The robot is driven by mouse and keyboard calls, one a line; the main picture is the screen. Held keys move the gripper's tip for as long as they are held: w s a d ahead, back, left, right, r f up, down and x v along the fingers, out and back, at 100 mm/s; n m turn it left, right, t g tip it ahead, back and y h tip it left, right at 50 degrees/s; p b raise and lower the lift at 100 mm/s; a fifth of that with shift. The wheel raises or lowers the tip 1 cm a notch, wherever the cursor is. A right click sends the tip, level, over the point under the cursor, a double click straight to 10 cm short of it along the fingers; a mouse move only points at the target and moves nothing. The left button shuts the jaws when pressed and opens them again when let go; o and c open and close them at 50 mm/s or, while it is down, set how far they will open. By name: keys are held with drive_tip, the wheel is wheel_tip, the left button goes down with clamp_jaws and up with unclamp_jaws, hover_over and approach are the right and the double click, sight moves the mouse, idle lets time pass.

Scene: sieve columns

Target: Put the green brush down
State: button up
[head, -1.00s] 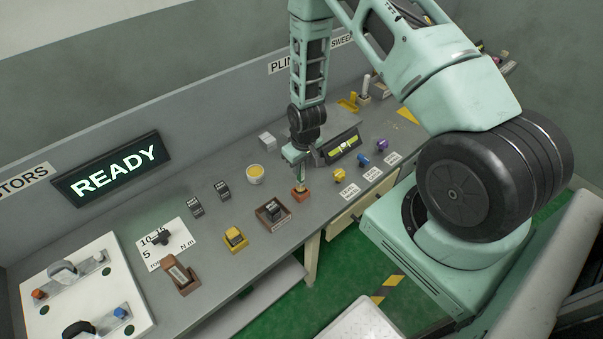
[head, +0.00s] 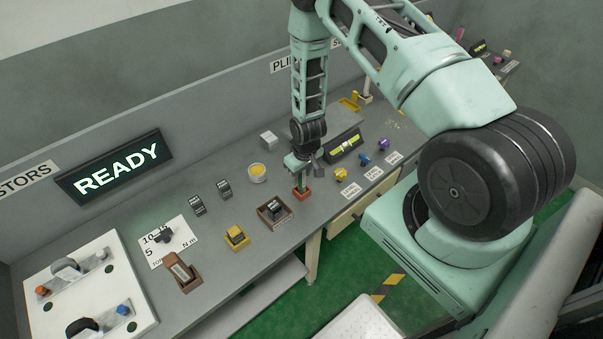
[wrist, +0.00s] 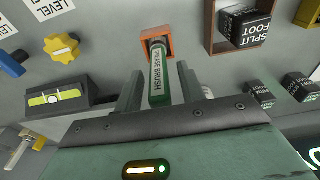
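The green brush (wrist: 159,75), labelled "GREASE BRUSH", stands with its lower end in a small orange holder (wrist: 156,38) in the wrist view. In the head view the orange holder (head: 302,195) sits near the front edge of the bench, and the brush shows as a small piece between it and my gripper. My gripper (wrist: 160,92) has one finger on each side of the brush, with a visible gap on both sides. It is open, and the head view shows it (head: 301,168) right above the holder.
A brown tray (head: 285,221) with a black "split foot" block is close by on the left. A yellow cup (head: 257,173) stands behind it. A level (head: 344,145) and a yellow knob (head: 340,174) are to the right.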

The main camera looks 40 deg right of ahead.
wheel_tip(320, 180, up, 12)
drive_tip(key=s+b, duration=0.2)
drive_tip(key=s+a+r+n+y, duration=0.1)
drive_tip(key=s+a+r+n, duration=0.3)
drive_tip(key=a+r, duration=1.15)
drive_tip(key=s+a+r+n, duration=0.1)
drive_tip(key=s+a+r, duration=0.1)
drive_tip(key=s, duration=0.4)
drive_tip(key=s+a+r+n+g, duration=0.1)
drive_tip(key=s+a+r, duration=0.2)
drive_tip(key=s, duration=0.3)
drive_tip(key=s+a+r+n, duration=0.1)
drive_tip(key=s+a+r, duration=0.2)
drive_tip(key=s, duration=0.3)
drive_tip(key=shift+s+a+r, duration=0.2)
drive_tip(key=shift+s+a, duration=0.05)
drive_tip(key=shift+a, duration=0.25)
